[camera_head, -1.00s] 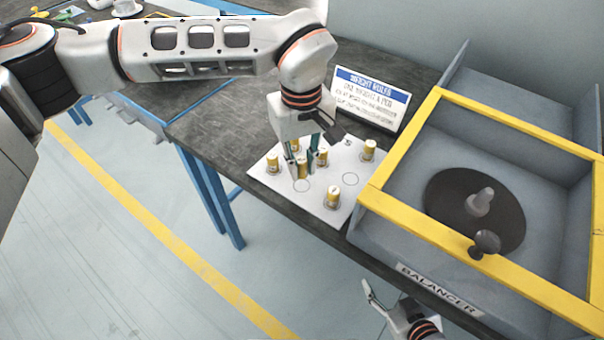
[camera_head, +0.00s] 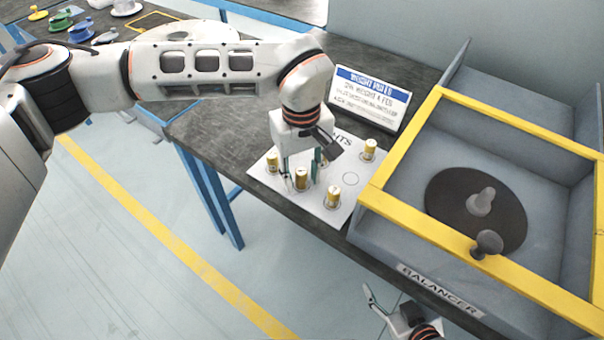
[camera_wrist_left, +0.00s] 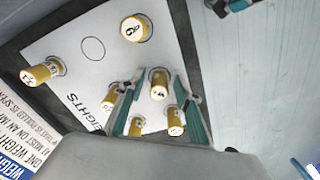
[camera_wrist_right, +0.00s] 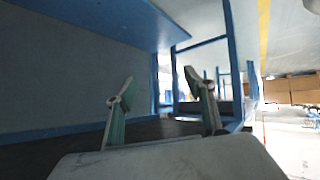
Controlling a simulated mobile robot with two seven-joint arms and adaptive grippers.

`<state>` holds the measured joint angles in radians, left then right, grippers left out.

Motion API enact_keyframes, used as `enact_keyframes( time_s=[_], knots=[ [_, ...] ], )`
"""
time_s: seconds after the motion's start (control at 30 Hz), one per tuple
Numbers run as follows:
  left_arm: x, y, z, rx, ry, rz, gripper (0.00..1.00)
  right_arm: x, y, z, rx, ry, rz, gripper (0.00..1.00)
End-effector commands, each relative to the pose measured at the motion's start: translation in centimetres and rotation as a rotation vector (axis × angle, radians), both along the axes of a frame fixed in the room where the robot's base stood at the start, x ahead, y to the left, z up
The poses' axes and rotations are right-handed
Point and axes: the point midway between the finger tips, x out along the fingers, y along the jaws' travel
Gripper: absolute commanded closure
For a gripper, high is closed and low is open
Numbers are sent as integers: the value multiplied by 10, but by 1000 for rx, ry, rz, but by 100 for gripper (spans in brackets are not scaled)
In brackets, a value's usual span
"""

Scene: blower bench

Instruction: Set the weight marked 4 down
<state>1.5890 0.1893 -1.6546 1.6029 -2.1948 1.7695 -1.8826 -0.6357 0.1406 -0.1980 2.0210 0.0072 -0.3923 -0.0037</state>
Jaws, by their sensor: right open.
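Several small yellow weights with white numbered tops stand on a white mat (camera_head: 322,210) marked with circles. My left gripper (camera_head: 301,181) is low over the mat, fingers apart. One weight (camera_head: 301,178) stands upright on the mat between the fingers; it also shows between the fingertips in the left wrist view (camera_wrist_left: 158,84), with gaps on both sides. Its number is too small to read surely, so I cannot confirm it is the 4. Other weights stand close by, two (camera_wrist_left: 175,121) (camera_wrist_left: 136,126) near the finger bases. My right gripper (camera_wrist_right: 160,90) is open and empty, below the bench edge.
Weights marked 6 (camera_wrist_left: 134,29) and apparently 12 (camera_wrist_left: 40,73) stand further off. An empty circle (camera_head: 351,179) lies on the mat. A sign (camera_head: 369,99) stands behind. The yellow-rimmed balancer box (camera_head: 408,222) is right of the mat; the bench's front edge is close.

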Motion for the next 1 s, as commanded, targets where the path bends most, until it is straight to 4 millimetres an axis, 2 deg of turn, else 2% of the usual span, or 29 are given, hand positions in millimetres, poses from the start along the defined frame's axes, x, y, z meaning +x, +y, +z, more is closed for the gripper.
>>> enact_keyframes(
  time_s=[0.17, 0.5, 0.7, 1.0],
  knots=[
    [1, 0, 11, 0, -3, 0, 66, 3, 1, 3, 1, -5, 0, 47],
    [1, 1, 78, -1, -7, 1, 66, 9, 2, 9, 6, -16, 0, 47],
    [0, 1, 109, 0, -4, 0, 66, 7, 3, 10, 10, -14, 0, 47],
    [-1, 1, 123, 0, 0, 0, 66, -2, 3, 5, 11, 4, 0, 47]
  ],
)
